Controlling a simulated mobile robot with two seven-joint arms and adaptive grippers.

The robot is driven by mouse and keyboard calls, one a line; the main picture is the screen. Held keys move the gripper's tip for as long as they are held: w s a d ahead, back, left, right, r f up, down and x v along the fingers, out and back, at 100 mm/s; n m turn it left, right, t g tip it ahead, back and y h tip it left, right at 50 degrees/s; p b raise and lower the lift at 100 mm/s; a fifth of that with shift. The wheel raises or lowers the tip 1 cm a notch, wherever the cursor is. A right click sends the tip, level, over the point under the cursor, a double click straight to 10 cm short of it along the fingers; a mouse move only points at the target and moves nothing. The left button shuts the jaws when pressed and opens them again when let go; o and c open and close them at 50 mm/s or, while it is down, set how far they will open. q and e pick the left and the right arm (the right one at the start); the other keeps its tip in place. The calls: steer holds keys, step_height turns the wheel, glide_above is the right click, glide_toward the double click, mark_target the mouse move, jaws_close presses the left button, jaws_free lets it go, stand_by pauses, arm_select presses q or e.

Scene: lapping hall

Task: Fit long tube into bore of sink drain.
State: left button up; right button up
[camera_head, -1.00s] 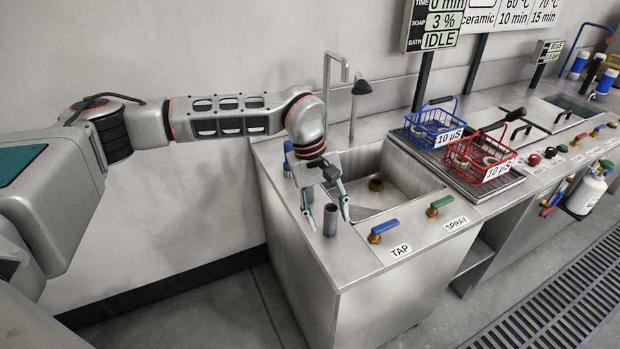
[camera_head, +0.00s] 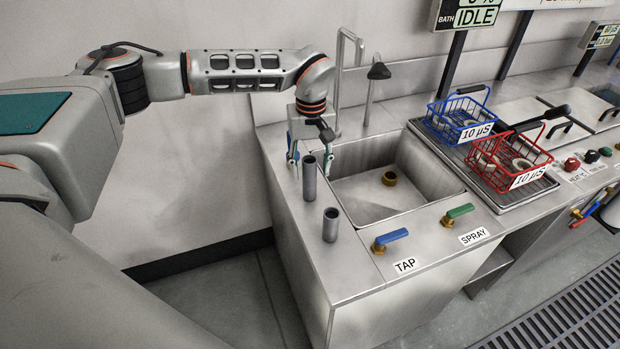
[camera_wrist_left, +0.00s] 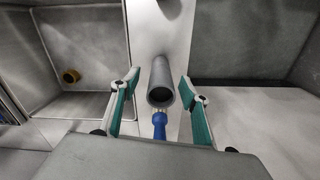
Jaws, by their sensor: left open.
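The long tube (camera_head: 309,181) is a grey open-topped pipe standing upright on the counter left of the sink. My left gripper (camera_head: 310,160) is open just behind and above it in the head view. In the left wrist view the tube (camera_wrist_left: 161,78) shows between the two open fingers, with a gap on each side. The sink drain (camera_head: 389,178) is a brass ring with a dark bore on the sink floor; it also shows in the left wrist view (camera_wrist_left: 70,76). My right gripper is out of view.
A shorter grey tube (camera_head: 330,226) stands nearer on the counter. Blue (camera_head: 391,237) and green (camera_head: 460,211) valve handles line the sink's front edge. A tall tap (camera_head: 340,75) rises behind. Blue (camera_head: 460,112) and red (camera_head: 508,166) baskets stand right of the sink.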

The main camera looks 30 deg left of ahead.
mark_target(310, 175)
arm_select(q)
steer(key=shift+w+a+f, duration=0.1)
steer(key=shift+a+f, duration=0.05)
steer(key=shift+f, duration=1.55)
steer(key=c, duration=1.2)
steer(key=shift+c, duration=0.2)
steer(key=shift+r, duration=0.15)
